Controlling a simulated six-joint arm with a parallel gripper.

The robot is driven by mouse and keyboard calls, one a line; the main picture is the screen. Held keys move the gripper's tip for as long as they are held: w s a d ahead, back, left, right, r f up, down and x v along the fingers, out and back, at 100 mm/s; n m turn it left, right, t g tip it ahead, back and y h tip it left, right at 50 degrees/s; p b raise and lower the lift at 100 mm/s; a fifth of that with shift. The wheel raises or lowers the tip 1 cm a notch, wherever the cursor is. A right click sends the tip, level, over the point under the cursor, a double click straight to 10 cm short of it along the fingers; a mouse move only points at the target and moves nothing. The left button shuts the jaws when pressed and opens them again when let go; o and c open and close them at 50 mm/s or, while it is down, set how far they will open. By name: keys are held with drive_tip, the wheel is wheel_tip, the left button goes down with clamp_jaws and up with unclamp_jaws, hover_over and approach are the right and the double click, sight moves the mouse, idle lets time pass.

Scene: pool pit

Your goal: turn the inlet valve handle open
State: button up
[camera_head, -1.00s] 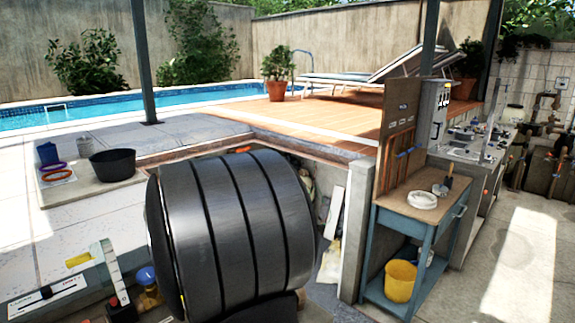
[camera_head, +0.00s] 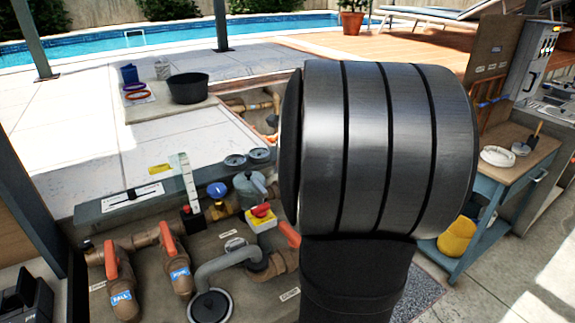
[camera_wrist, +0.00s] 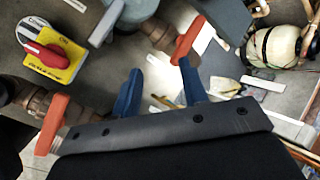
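Several valves with orange handles are in view, and I cannot tell which one is the inlet valve. In the head view, one orange handle (camera_head: 110,261) and a second orange handle (camera_head: 168,242) stand on brass bodies with blue labels at the left. A third orange handle (camera_head: 287,234) shows partly beside my arm. In the wrist view, one orange handle (camera_wrist: 187,40) is just beyond the right fingertip, and another orange handle (camera_wrist: 51,125) is at the lower left. My gripper (camera_wrist: 158,68) has blue fingers spread apart with nothing between them. My arm hides it in the head view.
A yellow switch box (camera_head: 261,222) with a red knob sits among the pipes, also in the wrist view (camera_wrist: 52,57). A grey curved pipe (camera_head: 222,262) and a ledge with gauges (camera_head: 235,160) are close by. A blue workbench (camera_head: 480,215) stands at the right.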

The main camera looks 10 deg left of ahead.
drive_tip(key=w+d+r+m+t+y, duration=0.2)
drive_tip(key=d+r+m, duration=0.25)
drive_tip(key=m, duration=0.65)
drive_tip(key=x, duration=1.1)
drive_tip(key=f+x, duration=0.1)
drive_tip(key=x, duration=0.5)
drive_tip(key=shift+s+d+f, duration=0.15)
drive_tip(key=shift+d+f, duration=0.05)
clamp_jaws()
